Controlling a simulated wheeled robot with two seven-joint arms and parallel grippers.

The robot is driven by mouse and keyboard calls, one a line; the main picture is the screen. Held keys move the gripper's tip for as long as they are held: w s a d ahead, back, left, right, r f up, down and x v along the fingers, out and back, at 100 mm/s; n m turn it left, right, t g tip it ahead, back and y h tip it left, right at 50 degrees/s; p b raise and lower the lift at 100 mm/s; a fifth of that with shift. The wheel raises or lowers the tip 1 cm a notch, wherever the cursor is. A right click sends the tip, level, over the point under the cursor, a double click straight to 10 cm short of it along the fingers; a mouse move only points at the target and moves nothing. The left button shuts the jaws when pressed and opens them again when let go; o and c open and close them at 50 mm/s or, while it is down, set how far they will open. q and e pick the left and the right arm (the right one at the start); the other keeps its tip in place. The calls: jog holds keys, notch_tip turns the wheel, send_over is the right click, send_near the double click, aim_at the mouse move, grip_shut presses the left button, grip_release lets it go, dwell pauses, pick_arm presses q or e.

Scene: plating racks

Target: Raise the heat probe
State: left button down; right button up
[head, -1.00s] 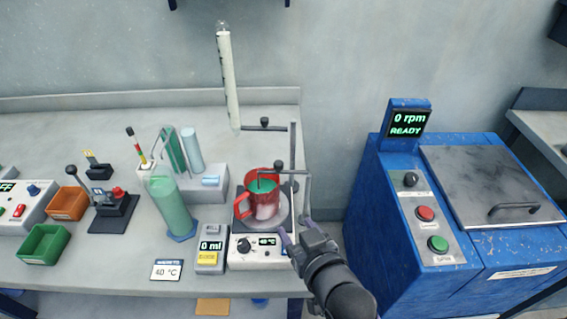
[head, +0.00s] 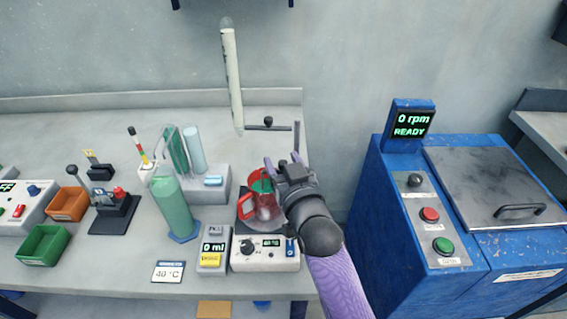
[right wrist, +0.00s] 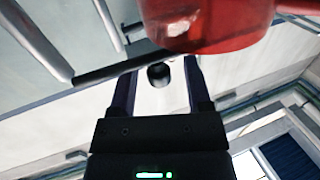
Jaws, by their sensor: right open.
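The red jug (head: 262,209) with green liquid stands on the hotplate (head: 264,258), and its underside shows in the right wrist view (right wrist: 205,28). My right gripper (head: 283,160) is open at the jug's right rim and covers the lower stand arm. In the right wrist view a dark round knob (right wrist: 158,75) sits between my open fingers, with a dark bar (right wrist: 110,67) beside it. I cannot tell if the fingers touch the knob. The heat probe itself is hidden behind my gripper in the head view. My left gripper is out of view.
The stand's post (head: 297,140) and upper clamp arm (head: 268,126) rise behind my gripper. A tall white tube (head: 232,80) is at the left. A green cylinder (head: 174,205) and a 0 ml box (head: 212,248) stand left of the hotplate. A blue machine (head: 385,215) is at the right.

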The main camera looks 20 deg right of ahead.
jog(key=shift+c, duration=0.3)
grip_shut()
dwell(0.4)
dwell(0.6)
